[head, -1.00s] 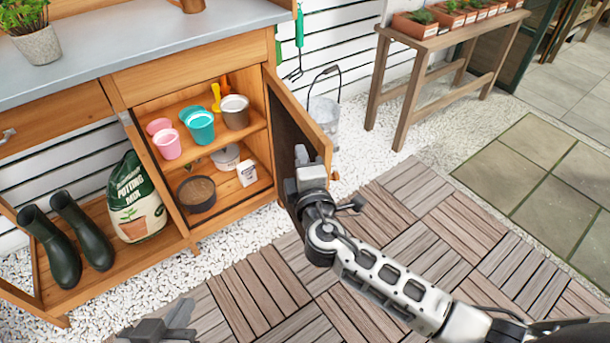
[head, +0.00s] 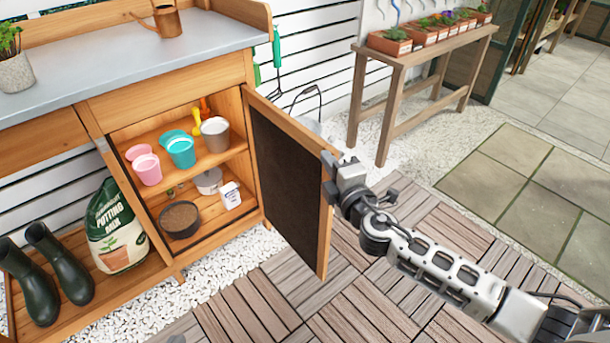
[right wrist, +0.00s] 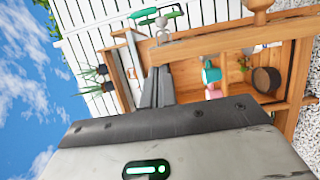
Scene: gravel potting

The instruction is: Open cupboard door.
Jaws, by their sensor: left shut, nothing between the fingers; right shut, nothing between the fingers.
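The wooden cupboard door (head: 290,185) with a dark inner panel stands swung wide open, out from the cupboard (head: 170,83). The cupboard's interior shows fully. My right gripper (head: 336,163) is at the free edge of the door, near its upper outer corner. Its fingers are together and empty; they also show in the right wrist view (right wrist: 157,88). I cannot tell whether they touch the door.
Inside the cupboard are pink cups (head: 147,168), a teal cup (head: 181,152), a grey cup (head: 215,134) and a dark bowl (head: 180,219). Boots (head: 58,262) and a potting mix bag (head: 117,228) stand left. A plant bench (head: 390,68) stands behind. The decking before the door is clear.

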